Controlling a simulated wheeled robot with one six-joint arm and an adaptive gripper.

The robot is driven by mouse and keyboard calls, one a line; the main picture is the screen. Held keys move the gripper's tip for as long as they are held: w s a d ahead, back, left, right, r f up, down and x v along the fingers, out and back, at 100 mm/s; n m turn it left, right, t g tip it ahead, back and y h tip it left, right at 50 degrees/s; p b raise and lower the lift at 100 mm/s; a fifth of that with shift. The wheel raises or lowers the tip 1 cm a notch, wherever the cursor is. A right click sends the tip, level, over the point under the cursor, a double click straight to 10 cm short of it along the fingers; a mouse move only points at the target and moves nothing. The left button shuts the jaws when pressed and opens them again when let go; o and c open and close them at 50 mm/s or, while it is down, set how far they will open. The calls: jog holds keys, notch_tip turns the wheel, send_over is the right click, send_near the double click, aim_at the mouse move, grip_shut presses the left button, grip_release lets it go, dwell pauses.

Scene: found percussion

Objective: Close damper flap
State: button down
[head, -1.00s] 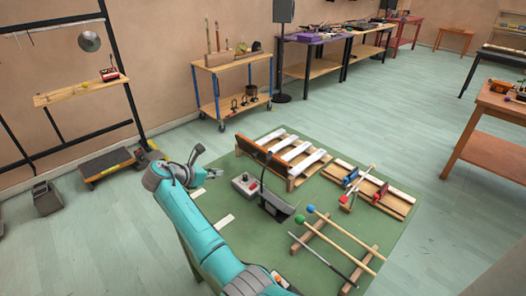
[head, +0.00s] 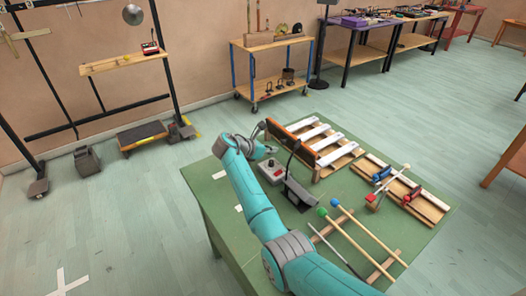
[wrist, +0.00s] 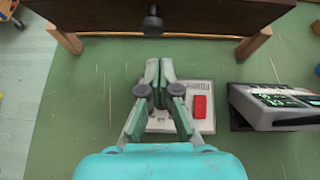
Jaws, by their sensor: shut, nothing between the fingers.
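The damper flap appears to be the long brown board (head: 288,138) standing along the near left side of the rack of white bars. In the wrist view the board (wrist: 220,20) spans the top, with a dark round knob (wrist: 152,23) sticking out toward me. My gripper (wrist: 160,64) is shut and empty, below the knob in that picture and apart from it. In the head view my gripper (head: 268,146) is by the board's near face, partly hidden by my arm. The exact hinge and tilt of the board are unclear.
A grey box with a red button (wrist: 200,107) lies beneath my gripper on the green table (head: 222,205). A dark device with green displays (wrist: 282,104) stands to its right. White bars (head: 328,142) lie behind the board. Mallets (head: 362,237) lie at the right front.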

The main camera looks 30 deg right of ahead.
aim_at(288, 143)
jog(key=shift+w+d+r, duration=0.1)
jog(key=shift+d+r, duration=0.15)
jog(key=shift+d, duration=0.4)
jog(key=shift+w+d+r, duration=0.1)
jog(key=shift+d+r, duration=0.1)
jog(key=shift+d, duration=0.45)
jog(key=shift+d+r, duration=0.1)
